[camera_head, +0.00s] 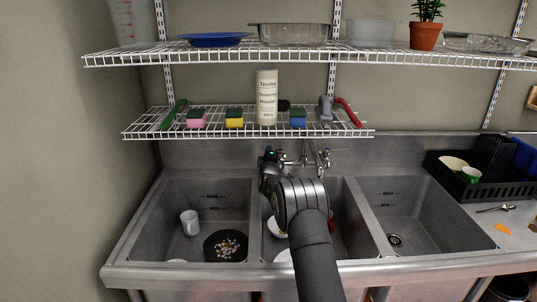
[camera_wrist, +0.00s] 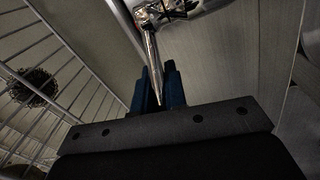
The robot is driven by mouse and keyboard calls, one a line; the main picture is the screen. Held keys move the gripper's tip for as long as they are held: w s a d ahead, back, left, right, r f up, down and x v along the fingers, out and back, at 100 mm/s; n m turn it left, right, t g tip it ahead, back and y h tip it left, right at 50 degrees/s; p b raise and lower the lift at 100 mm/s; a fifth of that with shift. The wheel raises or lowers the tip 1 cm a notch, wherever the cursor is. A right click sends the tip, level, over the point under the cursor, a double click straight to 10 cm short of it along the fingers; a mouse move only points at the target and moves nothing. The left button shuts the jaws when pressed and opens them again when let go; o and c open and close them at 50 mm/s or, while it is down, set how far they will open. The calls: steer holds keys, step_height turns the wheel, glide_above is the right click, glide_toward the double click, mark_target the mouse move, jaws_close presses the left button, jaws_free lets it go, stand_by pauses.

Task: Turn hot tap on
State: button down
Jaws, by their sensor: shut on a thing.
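A chrome wall tap (camera_head: 303,161) is mounted behind the middle sink basin in the head view, with a lever on each side. I cannot read a hot or cold mark on it. My gripper (camera_head: 269,154) is at the tap's left side, and my arm hides part of it. In the wrist view, the blue fingers of my gripper (camera_wrist: 159,92) are closed around a thin metal lever (camera_wrist: 152,62), which runs up to the chrome tap body (camera_wrist: 180,8). The right lever (camera_head: 325,156) is free.
The left basin (camera_head: 215,190) holds a white mug (camera_head: 190,222) and a dark round pan (camera_head: 226,246). White dishes lie in the middle basin, partly hidden by my arm. The right basin (camera_head: 420,215) is empty. A wire shelf (camera_head: 215,130) with sponges and a canister hangs above the tap.

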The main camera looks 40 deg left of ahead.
steer(key=c, duration=1.5)
jaws_free()
steer(key=shift+o, duration=0.2)
steer(key=shift+a+m+t+h, duration=0.2)
steer(key=shift+m+t+h, duration=0.1)
steer(key=shift+t, duration=0.1)
